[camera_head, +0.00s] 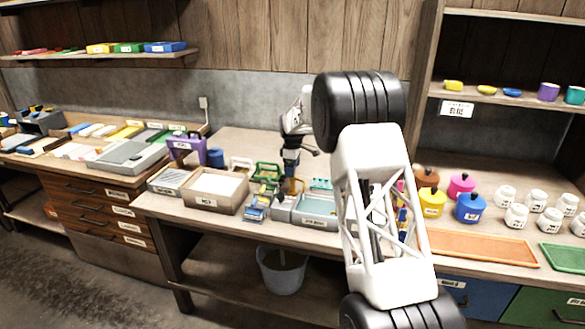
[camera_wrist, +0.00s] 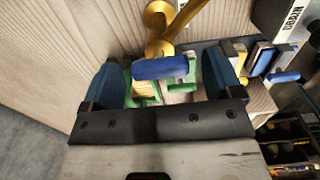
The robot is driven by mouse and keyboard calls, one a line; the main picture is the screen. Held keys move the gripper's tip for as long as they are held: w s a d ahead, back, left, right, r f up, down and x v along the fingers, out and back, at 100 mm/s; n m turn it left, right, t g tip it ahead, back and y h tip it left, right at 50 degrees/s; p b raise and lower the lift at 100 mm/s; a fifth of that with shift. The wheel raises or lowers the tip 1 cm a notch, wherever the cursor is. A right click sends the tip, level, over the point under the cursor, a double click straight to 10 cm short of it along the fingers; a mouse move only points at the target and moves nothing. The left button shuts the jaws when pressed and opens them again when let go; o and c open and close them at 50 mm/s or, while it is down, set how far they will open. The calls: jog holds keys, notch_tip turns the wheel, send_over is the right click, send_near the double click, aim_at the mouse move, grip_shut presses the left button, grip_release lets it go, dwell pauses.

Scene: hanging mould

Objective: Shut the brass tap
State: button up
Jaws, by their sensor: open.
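The brass tap (camera_wrist: 162,22) shows at the top of the wrist view, with a rounded gold body and a gold arm running up to the right. A blue bar (camera_wrist: 165,68), seemingly its handle, lies crosswise below the brass. My gripper (camera_wrist: 162,62) is open, with one blue finger on each side of the blue bar and a gap at both ends. In the head view my gripper (camera_head: 291,162) points down over the bench, just above a small gold part (camera_head: 293,187) that looks like the tap. The tap's base is hidden there.
Green-framed items (camera_head: 267,172) stand close left of the gripper on the wooden bench. A grey tray (camera_head: 318,208) and an open box (camera_head: 216,188) are nearby. Coloured pots (camera_head: 470,207) stand right of my arm. The bench's back middle (camera_head: 245,142) is clear.

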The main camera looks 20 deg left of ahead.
jog(key=c, duration=0.9)
jog(key=shift+m, duration=0.5)
jog(key=m, duration=0.2)
jog(key=shift+m, duration=0.3)
jog(key=m, duration=1.4)
jog(key=shift+r, duration=0.1)
jog(key=shift+m, duration=0.3)
